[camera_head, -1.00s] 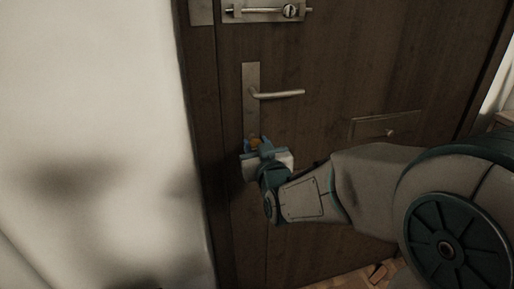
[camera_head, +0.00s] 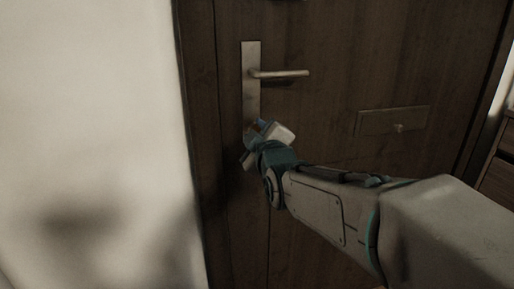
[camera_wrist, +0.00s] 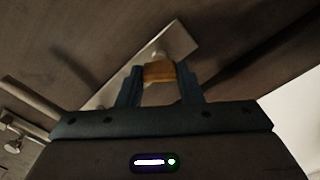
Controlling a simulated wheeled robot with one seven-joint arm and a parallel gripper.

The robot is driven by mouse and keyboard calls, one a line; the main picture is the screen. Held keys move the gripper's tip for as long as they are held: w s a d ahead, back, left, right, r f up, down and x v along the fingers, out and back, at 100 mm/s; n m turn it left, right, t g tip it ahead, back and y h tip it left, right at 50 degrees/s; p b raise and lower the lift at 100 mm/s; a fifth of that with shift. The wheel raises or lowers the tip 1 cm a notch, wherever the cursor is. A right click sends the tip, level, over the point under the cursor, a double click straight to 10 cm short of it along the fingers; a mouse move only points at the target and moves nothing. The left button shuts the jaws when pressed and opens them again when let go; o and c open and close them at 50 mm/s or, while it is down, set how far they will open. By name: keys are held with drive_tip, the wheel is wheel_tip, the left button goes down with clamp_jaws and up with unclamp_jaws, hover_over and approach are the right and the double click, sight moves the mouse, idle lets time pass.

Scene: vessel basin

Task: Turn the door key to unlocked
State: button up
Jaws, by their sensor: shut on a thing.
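The door key has an orange-yellow head (camera_wrist: 159,72), seen in the wrist view between the two blue fingers of my gripper (camera_wrist: 160,84). The fingers are shut on it from both sides. Behind it, the key meets the lower end of the metal lock plate (camera_wrist: 183,40), which lies diagonally in this view. In the head view, my gripper (camera_head: 262,127) is at the foot of the lock plate (camera_head: 251,80), tilted, and the key is mostly hidden by it. The dark wooden door (camera_head: 330,45) looks closed.
A lever handle (camera_head: 280,74) sticks out to the right above my gripper. A mail-slot plate (camera_head: 394,121) with a small knob is farther right. A pale wall (camera_head: 90,110) stands left of the door. Drawers (camera_head: 499,178) show at the right edge.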

drive_tip(key=n+b, duration=0.7)
drive_tip(key=b, duration=0.1)
drive_tip(key=shift+f, duration=0.2)
drive_tip(key=shift+n, duration=0.3)
drive_tip(key=o, duration=1)
drive_tip(key=shift+r, duration=0.1)
drive_tip(key=shift+s, duration=0.1)
